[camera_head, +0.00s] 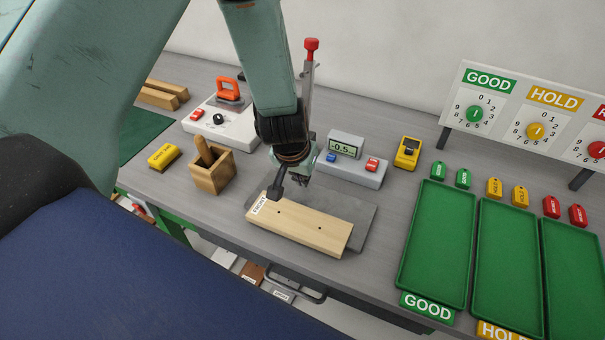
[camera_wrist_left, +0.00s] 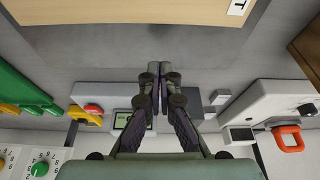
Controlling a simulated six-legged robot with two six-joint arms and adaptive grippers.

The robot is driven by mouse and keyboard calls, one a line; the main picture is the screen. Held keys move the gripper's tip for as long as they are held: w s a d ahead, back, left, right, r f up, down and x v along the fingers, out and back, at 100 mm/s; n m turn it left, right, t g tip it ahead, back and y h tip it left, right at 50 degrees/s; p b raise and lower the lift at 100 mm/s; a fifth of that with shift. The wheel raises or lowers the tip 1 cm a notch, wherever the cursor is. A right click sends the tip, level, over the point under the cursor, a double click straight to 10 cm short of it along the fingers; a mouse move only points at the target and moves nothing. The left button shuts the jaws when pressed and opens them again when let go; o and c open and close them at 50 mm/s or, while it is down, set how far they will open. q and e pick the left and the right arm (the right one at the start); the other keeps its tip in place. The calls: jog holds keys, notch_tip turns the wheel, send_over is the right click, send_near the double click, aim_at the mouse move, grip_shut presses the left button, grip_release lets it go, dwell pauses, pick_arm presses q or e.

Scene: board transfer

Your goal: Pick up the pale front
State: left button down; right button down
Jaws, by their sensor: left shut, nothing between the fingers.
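The pale front (camera_head: 300,228) is a light wooden board with a white FRONT label at its left end. It lies on a dark grey plate (camera_head: 362,218) on the bench. In the left wrist view the board (camera_wrist_left: 130,14) shows at the top, with part of its label at the top right. My left gripper (camera_head: 276,192) is shut and empty, its tips near the board's far edge at the label end. In the left wrist view its tips (camera_wrist_left: 158,68) are together. My right gripper is not in view.
A wooden holder (camera_head: 221,174) stands left of the board. A scale (camera_head: 362,172) reading -0.5 stands behind it. Green trays (camera_head: 438,245) with coloured tags lie to the right, below a dial panel (camera_head: 470,135). A red-topped post (camera_head: 311,46) rises behind my gripper.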

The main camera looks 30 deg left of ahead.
aim_at(300, 201)
pick_arm(q)
jog(key=x, duration=0.3)
jog(key=shift+b, duration=0.3)
jog(key=s, duration=0.3)
jog(key=shift+d+r+b, duration=0.3)
jog(key=shift+d+r, duration=0.05)
jog(key=shift+s, duration=0.4)
jog(key=shift+s+a, duration=0.1)
jog(key=shift+s, duration=0.05)
